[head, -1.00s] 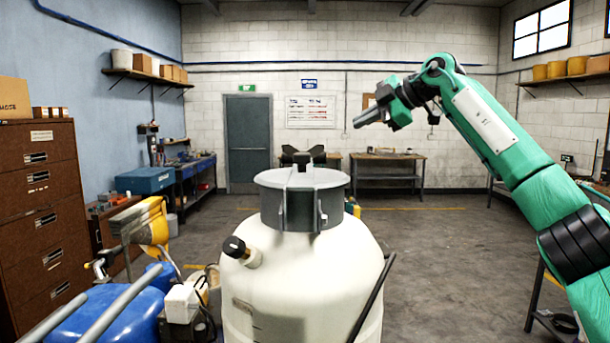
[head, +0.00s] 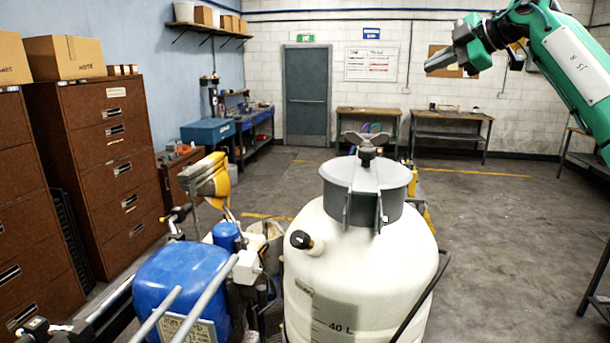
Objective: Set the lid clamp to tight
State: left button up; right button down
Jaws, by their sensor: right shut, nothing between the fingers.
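The white tank (head: 365,260) of the line striper stands in front of me, marked 40 L. Its grey lid (head: 352,174) sits on top. The lid clamp (head: 369,143), a dark winged knob, stands up at the lid's middle. Grey bracket arms run down the near side of the lid. My right gripper (head: 437,62) is at the upper right, above and to the right of the clamp and well apart from it. It is shut and empty, pointing left. My left gripper is not in view.
A black-capped spout (head: 303,240) sticks out of the tank's left shoulder. A blue motor unit (head: 182,285), grey handle bars and a yellow part (head: 207,178) are left of the tank. Brown drawer cabinets (head: 108,150) line the left wall.

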aim_at(355, 139)
jog(key=k+l, duration=0.15)
jog(key=k, duration=0.35)
jog(key=k+l, duration=0.15)
jog(key=k, duration=0.35)
